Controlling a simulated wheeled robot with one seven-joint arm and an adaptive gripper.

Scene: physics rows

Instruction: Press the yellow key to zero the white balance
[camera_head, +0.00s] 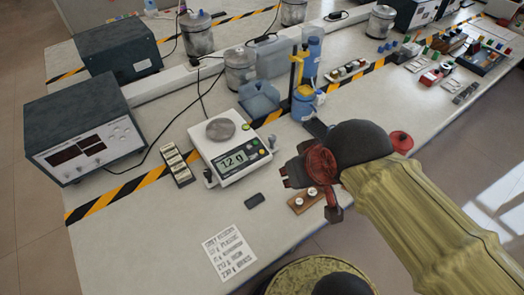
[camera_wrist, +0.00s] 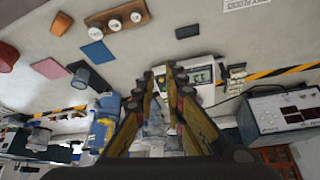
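The white balance (camera_head: 208,150) stands on the bench, left of my gripper (camera_head: 287,175) in the head view. A grey round weight (camera_head: 220,129) sits on its pan, and its green display (camera_head: 232,161) seems to read 129. The small yellow key (camera_head: 263,151) is on the panel right of the display, by a green key (camera_head: 254,142). My gripper hangs just right of the balance, apart from the key.
A weight block (camera_head: 178,166) stands left of the balance. A dark pad (camera_head: 254,201), a wooden block with knobs (camera_head: 302,201) and a printed card (camera_head: 229,248) lie in front. A blue tub (camera_head: 259,98) and a yellow-and-blue stand (camera_head: 302,102) are behind.

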